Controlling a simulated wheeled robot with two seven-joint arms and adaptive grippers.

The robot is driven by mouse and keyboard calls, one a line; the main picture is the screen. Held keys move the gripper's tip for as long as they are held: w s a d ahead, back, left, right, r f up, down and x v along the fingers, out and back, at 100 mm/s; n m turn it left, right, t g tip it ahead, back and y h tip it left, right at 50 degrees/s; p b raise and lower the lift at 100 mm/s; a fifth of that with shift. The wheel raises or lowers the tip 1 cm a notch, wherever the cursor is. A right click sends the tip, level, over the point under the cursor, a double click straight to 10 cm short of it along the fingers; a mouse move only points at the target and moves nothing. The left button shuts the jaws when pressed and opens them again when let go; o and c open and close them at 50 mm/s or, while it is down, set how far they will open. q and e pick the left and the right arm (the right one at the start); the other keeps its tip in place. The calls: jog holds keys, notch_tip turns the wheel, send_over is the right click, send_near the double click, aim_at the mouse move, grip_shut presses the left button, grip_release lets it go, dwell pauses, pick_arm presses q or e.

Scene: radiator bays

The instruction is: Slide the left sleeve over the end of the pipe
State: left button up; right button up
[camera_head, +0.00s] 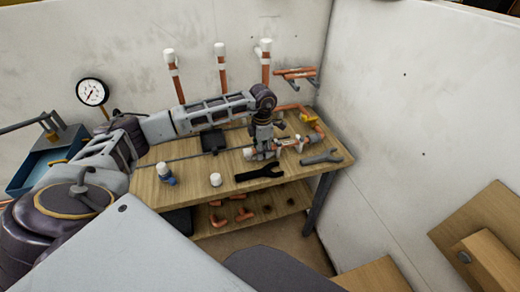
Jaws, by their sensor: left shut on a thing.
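My left arm reaches across the wooden workbench (150,186) from the left. My left gripper (264,150) points down at the bench's right part and is shut on a small white sleeve (249,153), which it largely hides. A copper pipe (308,138) with white fittings lies on the bench just right of the gripper. The fingers hide the near end of this pipe, so I cannot tell whether sleeve and pipe touch. A white cap-like piece (215,180) stands apart near the front edge. My right gripper is not in view.
A black wrench (259,172) and a grey wrench (321,158) lie near the bench's front edge. A blue-and-white bottle (167,175) stands at the left. Capped copper pipes (222,66) rise along the wall behind. The lower shelf (250,211) holds copper fittings.

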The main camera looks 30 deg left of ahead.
pick_arm(q)
jog(key=shift+w+d, duration=0.45)
jog(key=shift+w, duration=0.05)
jog(key=shift+w+d, duration=0.25)
jog(key=shift+w, duration=0.1)
jog(key=o, duration=0.9)
jog(key=shift+r+p, duration=0.45)
jog(key=shift+r, duration=0.6)
jog(key=shift+r+p, duration=1.4)
jog(key=shift+r, duration=1.05)
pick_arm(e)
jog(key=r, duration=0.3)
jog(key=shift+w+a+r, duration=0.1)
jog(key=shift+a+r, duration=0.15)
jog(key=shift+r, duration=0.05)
pick_arm(q)
jog(key=shift+s+f, duration=0.1)
jog(key=shift+s, duration=0.05)
